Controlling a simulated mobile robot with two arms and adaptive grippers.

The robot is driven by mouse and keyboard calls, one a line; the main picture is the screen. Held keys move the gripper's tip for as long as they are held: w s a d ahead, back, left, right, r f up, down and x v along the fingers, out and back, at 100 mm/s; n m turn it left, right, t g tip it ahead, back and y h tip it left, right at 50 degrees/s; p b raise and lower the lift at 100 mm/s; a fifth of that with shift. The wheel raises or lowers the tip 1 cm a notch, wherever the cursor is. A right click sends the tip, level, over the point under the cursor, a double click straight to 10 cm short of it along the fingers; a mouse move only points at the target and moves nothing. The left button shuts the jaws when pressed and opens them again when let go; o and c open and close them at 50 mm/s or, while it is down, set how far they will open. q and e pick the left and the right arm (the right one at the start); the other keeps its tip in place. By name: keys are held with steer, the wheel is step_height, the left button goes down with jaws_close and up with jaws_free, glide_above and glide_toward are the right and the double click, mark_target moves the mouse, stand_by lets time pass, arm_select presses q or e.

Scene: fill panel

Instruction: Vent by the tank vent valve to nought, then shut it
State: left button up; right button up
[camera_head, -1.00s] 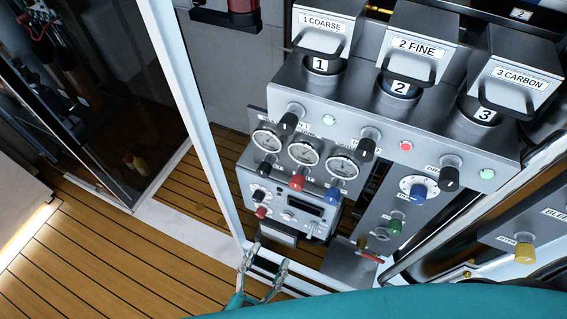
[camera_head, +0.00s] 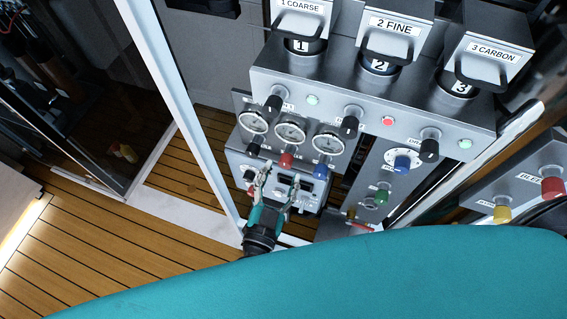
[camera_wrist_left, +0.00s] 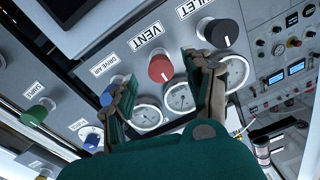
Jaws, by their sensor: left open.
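The tank vent valve is a red round knob (camera_head: 286,160) under the middle gauge, between a black knob (camera_head: 253,145) and a blue knob (camera_head: 320,170). In the left wrist view the red knob (camera_wrist_left: 160,68) has a VENT label above it. My left gripper (camera_head: 279,177) is open and empty in front of the panel. In the wrist view its fingers stand on either side of the red knob; I cannot tell whether they touch it. Three white-faced gauges (camera_head: 290,133) show; their needles are too small to read surely. My right gripper is out of view.
Filter housings marked 1 COARSE, 2 FINE and 3 CARBON (camera_head: 395,28) stand above the panel. A white upright post (camera_head: 180,105) is at its left. Yellow (camera_head: 502,213) and red knobs sit at the far right. My teal arm covers the bottom. Wooden floor lies left.

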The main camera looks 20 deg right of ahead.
mark_target(286, 161)
arm_select(q)
steer(key=shift+x, duration=1.45)
steer(key=shift+c, duration=0.3)
jaws_close()
